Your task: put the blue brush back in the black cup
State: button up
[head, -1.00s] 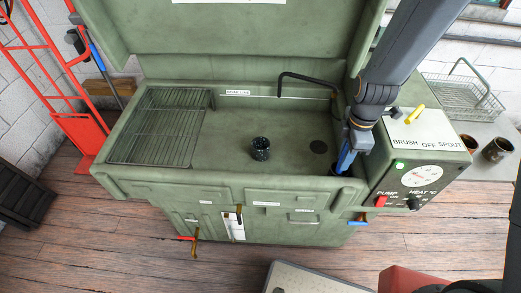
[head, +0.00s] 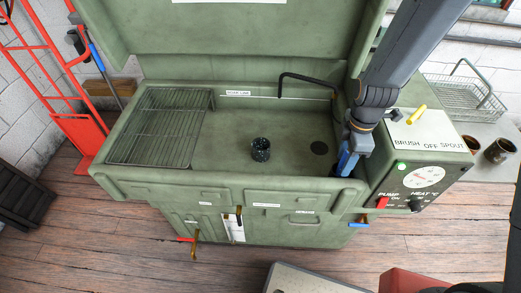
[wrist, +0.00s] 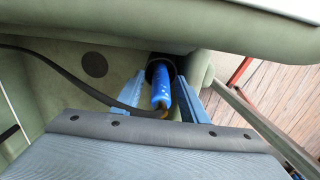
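The blue brush (wrist: 161,86) is in the middle of the wrist view, with an orange-brown bit at its near end. Its far end is inside the dark round mouth of the black cup (wrist: 154,67). My gripper (wrist: 163,84) has blue fingers on both sides of the brush, with gaps showing beside its near end, so it looks open. In the head view my gripper (head: 346,163) points down at the basin's front right corner. There the fingers and the basin rim hide most of the brush and cup.
The green wash basin (head: 225,150) has a wire rack (head: 160,125) at left, a black bent spout (head: 308,78) at the back and a speckled dark cylindrical part (head: 260,149) mid-floor. A control box (head: 420,172) stands close on my gripper's right. The basin's centre is otherwise clear.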

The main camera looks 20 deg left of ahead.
notch_tip(320, 180, up, 8)
jog(key=shift+f+b, duration=0.15)
jog(key=shift+b, duration=0.7)
notch_tip(320, 180, up, 10)
jog(key=p, duration=0.7)
jog(key=shift+p, duration=0.4)
jog(key=shift+s+f, duration=0.1)
